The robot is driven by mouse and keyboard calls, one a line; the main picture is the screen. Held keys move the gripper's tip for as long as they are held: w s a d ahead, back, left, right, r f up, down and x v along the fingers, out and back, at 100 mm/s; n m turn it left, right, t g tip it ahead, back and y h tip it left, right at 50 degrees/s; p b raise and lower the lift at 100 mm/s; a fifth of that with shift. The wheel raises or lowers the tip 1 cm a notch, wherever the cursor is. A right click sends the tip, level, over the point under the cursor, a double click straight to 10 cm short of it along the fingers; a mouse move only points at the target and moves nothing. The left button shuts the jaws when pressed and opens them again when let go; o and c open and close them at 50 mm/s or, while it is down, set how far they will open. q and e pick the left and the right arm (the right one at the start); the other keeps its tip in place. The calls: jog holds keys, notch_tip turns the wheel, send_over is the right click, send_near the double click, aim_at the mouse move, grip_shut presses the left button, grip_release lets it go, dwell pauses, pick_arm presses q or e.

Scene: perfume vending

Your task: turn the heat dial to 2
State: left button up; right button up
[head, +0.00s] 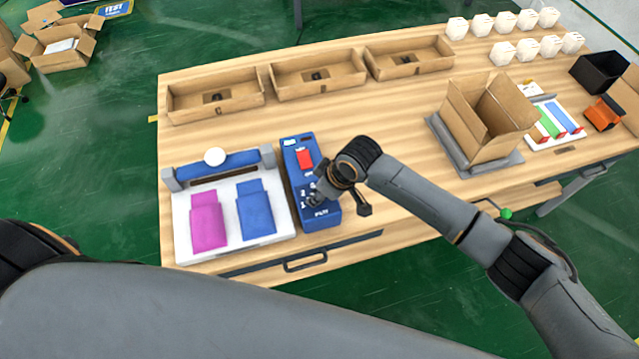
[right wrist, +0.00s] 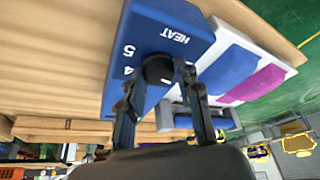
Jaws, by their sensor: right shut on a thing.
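The blue heat control box (head: 296,178) stands on the table right of the white sealing unit. It has a red switch (head: 304,160) and printed numbers, with 1 and 2 readable in the head view. The black heat dial (right wrist: 158,70) shows in the right wrist view, near the HEAT label and the numbers 5 and 4. My right gripper (head: 318,197) is over the box's front part, and its two fingers (right wrist: 160,82) are shut on the dial. The dial's pointer is hidden, so its setting cannot be read. My left gripper is out of view.
The white sealing unit (head: 181,226) holds a magenta pouch (head: 207,219) and a blue pouch (head: 255,207), close beside the box. Three cardboard trays (head: 215,100) line the back. An open carton (head: 484,113) stands right. The table's middle is clear.

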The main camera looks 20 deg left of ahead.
jog(key=m+p, duration=0.2)
jog(key=shift+s+r+m+t, duration=0.2)
jog(key=shift+m+t, duration=0.1)
jog(key=shift+t, duration=0.1)
jog(key=shift+f+m+t+h+p, duration=0.15)
jog(key=shift+m+t+h+p, duration=0.2)
jog(key=shift+m+p, duration=0.65)
jog(key=o, duration=1.2)
jog(key=shift+c, duration=0.2)
jog(key=v, duration=1.2)
jog(key=shift+a, duration=0.15)
